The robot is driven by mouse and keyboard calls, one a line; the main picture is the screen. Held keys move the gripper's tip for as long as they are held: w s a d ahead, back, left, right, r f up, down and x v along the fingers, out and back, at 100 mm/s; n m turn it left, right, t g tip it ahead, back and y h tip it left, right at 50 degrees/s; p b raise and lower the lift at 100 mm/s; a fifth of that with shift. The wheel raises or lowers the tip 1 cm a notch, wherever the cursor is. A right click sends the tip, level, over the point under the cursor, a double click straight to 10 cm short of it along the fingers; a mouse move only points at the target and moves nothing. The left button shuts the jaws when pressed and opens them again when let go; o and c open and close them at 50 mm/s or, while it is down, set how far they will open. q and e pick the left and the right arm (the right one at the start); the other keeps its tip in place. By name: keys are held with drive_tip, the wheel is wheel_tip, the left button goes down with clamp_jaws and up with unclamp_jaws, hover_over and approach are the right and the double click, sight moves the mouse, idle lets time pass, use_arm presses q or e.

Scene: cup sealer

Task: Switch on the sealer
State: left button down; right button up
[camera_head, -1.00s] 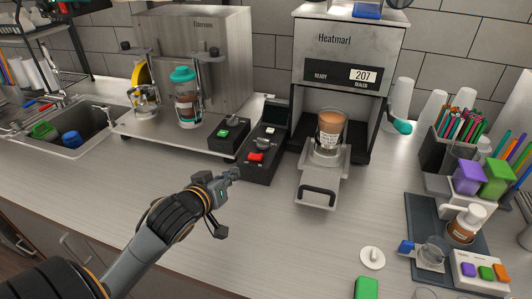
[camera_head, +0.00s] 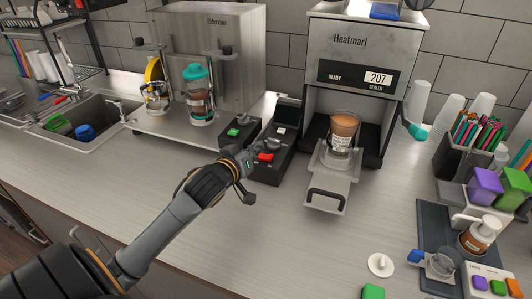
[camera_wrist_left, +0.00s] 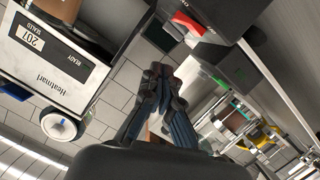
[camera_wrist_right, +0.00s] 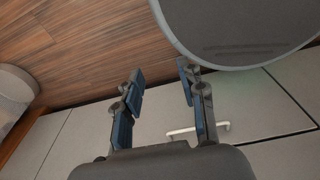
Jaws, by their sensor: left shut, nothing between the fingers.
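The grey Heatmarl sealer (camera_head: 362,45) stands at the back of the counter and also shows in the left wrist view (camera_wrist_left: 55,65). Its display reads 207. A cup with brown drink (camera_head: 342,130) sits in its pulled-out tray (camera_head: 335,178). Left of it is a black control box (camera_head: 268,174) with a red switch (camera_head: 265,157), a knob and a white button. The red switch also shows in the left wrist view (camera_wrist_left: 188,24). My left gripper (camera_head: 252,153) is shut and empty, close beside the red switch; contact cannot be told. My right gripper (camera_wrist_right: 160,82) is open and empty.
A second black box with a green button (camera_head: 233,132) stands left of the control box, by a steel machine (camera_head: 222,60). A blender cup with teal lid (camera_head: 198,95) stands on that machine's base. My right gripper faces wood flooring and cabinet fronts.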

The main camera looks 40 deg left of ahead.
sight(266, 165)
use_arm(q)
drive_tip(key=x, duration=0.3)
drive_tip(key=shift+w+f+p, duration=0.15)
drive_tip(key=shift+f+p, duration=0.1)
drive_tip(key=shift+p, duration=0.1)
drive_tip(key=shift+d+f, duration=0.25)
drive_tip(key=shift+f, duration=0.35)
drive_tip(key=shift+d+f, duration=0.25)
drive_tip(key=shift+f, duration=0.3)
drive_tip(key=shift+d+f, duration=0.25)
drive_tip(key=shift+f, duration=0.2)
use_arm(e)
drive_tip(key=shift+s+d+r, duration=0.1)
drive_tip(key=shift+s+r, duration=0.55)
drive_tip(key=shift+r, duration=0.1)
